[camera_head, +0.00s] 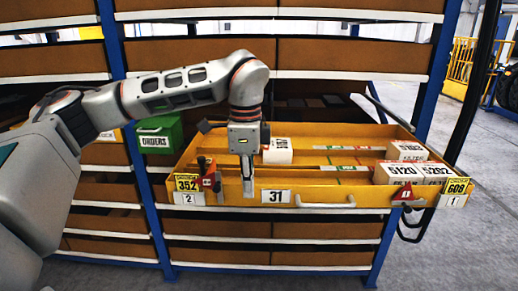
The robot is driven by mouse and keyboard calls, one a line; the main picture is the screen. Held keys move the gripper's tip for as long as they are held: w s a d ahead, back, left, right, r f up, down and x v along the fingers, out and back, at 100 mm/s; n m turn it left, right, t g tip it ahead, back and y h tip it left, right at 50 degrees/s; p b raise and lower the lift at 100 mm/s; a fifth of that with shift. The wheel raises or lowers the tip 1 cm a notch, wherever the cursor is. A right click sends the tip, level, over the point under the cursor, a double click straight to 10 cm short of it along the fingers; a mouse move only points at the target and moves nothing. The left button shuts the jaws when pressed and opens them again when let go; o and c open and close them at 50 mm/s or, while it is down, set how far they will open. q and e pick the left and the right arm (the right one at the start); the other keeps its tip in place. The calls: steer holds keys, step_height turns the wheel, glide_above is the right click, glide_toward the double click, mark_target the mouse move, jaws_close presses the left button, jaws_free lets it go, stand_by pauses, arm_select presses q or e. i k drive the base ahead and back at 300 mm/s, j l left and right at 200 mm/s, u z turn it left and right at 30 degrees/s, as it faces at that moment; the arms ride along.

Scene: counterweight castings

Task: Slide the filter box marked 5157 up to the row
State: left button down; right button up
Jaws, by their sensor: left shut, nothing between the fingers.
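A pulled-out yellow drawer (330,193) marked 31 holds white filter boxes. A lone white box (279,151) stands in the left half of the drawer; its small print is too blurred to read, so I cannot confirm 5157. At the right end are the boxes marked 5120 (398,172) and 5202 (436,172), side by side, with another box (407,150) behind them that seems to read 5103. My left gripper (248,194) points down, shut and empty, left of the lone box and overlapping the drawer's front wall in the picture. My right gripper is out of view.
Dividers run lengthwise in the drawer, with free room between the lone box and the right-hand boxes. Red clips (404,194) and yellow tags 352 (187,183) and 608 (457,186) sit at the front corners. A green ORDERS bin (156,135) stands left. Blue rack posts (436,70) flank the drawer.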

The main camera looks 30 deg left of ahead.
mark_target(280, 151)
steer(key=i+j, duration=0.8)
steer(key=i, duration=0.15)
